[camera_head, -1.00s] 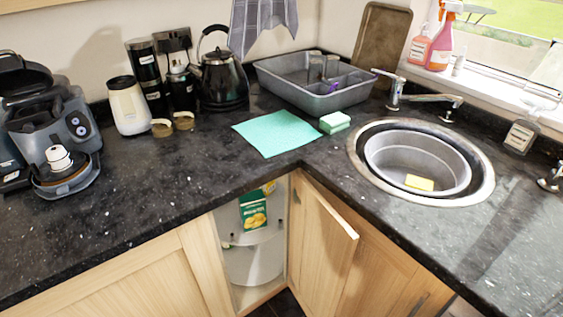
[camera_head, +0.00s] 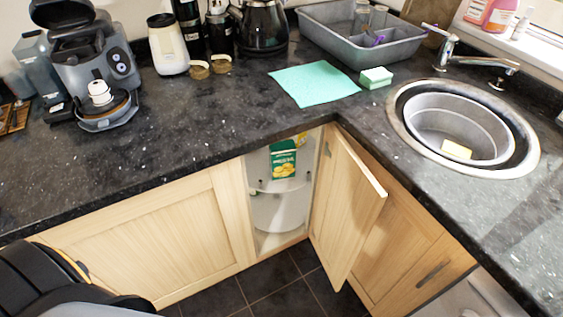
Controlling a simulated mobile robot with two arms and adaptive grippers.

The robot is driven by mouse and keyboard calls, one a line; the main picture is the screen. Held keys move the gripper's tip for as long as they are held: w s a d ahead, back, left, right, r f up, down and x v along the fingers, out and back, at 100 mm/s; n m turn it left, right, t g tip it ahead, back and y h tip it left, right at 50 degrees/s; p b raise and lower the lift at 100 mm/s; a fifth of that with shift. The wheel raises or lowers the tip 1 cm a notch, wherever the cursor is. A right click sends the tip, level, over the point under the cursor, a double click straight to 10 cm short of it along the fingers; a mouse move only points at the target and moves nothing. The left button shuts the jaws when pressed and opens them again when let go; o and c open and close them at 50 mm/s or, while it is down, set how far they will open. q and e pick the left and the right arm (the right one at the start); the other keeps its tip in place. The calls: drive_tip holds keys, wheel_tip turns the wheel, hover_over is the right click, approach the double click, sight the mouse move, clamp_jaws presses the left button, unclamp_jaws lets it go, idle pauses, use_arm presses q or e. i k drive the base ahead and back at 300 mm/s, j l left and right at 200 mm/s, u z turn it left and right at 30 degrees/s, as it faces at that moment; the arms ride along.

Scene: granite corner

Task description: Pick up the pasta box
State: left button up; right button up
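The pasta box (camera_head: 283,160) is a green carton with yellow pasta pictured on its front. It stands upright on the upper white shelf (camera_head: 268,185) inside the open corner cabinet, below the counter. The wooden cabinet door (camera_head: 345,205) stands open to the right of the box. A black part of my own body with a yellow edge shows at the lower left, away from the box. No fingertips of either gripper show.
The dark counter's edge overhangs the cabinet opening. A yellow item (camera_head: 302,139) sits behind the box. A green cloth (camera_head: 312,85), sponge (camera_head: 376,77), grey basin (camera_head: 350,45), sink (camera_head: 455,135) and coffee machine (camera_head: 98,75) are on the counter. The tiled floor (camera_head: 275,285) in front is clear.

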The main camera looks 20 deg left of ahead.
sight(283, 153)
drive_tip(key=u, duration=0.35)
drive_tip(key=i+j+u, duration=0.15)
drive_tip(key=u, duration=0.25)
drive_tip(key=i+u, duration=0.55)
drive_tip(key=u, duration=0.3)
